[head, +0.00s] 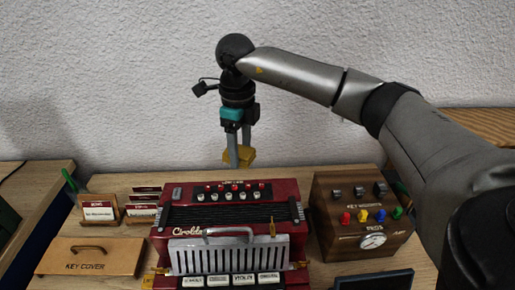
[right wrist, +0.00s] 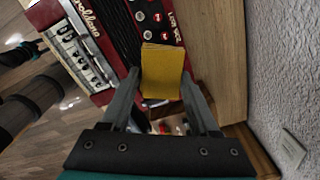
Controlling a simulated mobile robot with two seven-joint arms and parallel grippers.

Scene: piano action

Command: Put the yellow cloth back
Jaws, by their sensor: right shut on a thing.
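The yellow cloth (right wrist: 162,72) is a folded pad held between the two fingers of my right gripper (right wrist: 158,90) in the right wrist view. In the head view the same yellow cloth (head: 240,155) shows at the fingertips of the right gripper (head: 238,150). The gripper points down and is behind the red accordion-like instrument (head: 170,215), above its back edge, in front of the wall. The gripper is shut on the cloth.
A wooden box (head: 330,240) with coloured knobs and a gauge stands right of the instrument. A wooden key cover board (head: 90,262) and small card holders (head: 98,210) are at left. A dark flat tablet-like thing (head: 375,281) lies at the front right.

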